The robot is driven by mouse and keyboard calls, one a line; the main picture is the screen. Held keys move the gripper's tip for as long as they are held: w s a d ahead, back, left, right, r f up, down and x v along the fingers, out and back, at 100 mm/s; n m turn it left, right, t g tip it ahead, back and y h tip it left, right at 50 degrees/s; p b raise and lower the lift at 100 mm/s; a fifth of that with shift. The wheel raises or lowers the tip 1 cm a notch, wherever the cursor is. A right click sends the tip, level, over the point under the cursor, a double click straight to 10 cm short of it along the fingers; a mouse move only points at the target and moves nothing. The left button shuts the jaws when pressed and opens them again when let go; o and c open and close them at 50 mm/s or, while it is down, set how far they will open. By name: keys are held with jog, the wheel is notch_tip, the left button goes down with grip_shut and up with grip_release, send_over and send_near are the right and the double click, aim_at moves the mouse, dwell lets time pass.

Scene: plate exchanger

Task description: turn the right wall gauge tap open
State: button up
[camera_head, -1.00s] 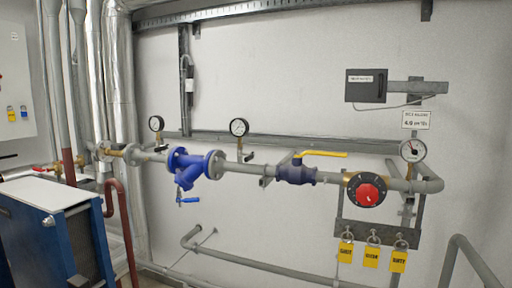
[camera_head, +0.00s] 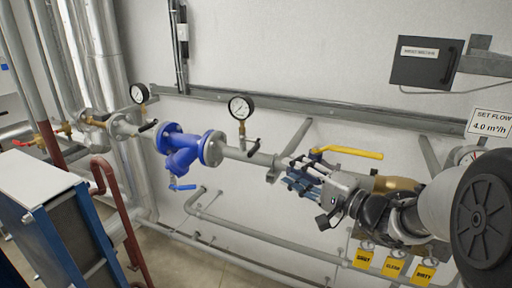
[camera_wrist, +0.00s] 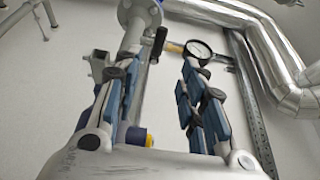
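Of the two dial gauges standing on the pipe, the right one (camera_head: 240,107) has a brass stem and a small tap with a black lever (camera_head: 254,146), slanting beside the stem. My gripper (camera_head: 284,172) is right of this tap and a little lower, in front of the pipe and apart from the lever. In the wrist view, my gripper (camera_wrist: 162,64) is open, its blue-padded fingers spread with nothing held. Beyond the fingertips show a gauge (camera_wrist: 199,50) and a black lever (camera_wrist: 158,42); I cannot tell surely which gauge this is.
A yellow-handled valve (camera_head: 347,153) stands close above my gripper, its body partly hidden. The blue strainer (camera_head: 185,150) and left gauge (camera_head: 139,93) are to the left. Yellow tags (camera_head: 393,266) hang below my arm.

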aim_at(255, 152)
jog(key=p+x, duration=0.1)
jog(key=x, duration=1.4)
jog(key=shift+w+a, duration=0.1)
jog(key=shift+a, duration=0.1)
jog(key=shift+c, duration=0.2)
grip_shut()
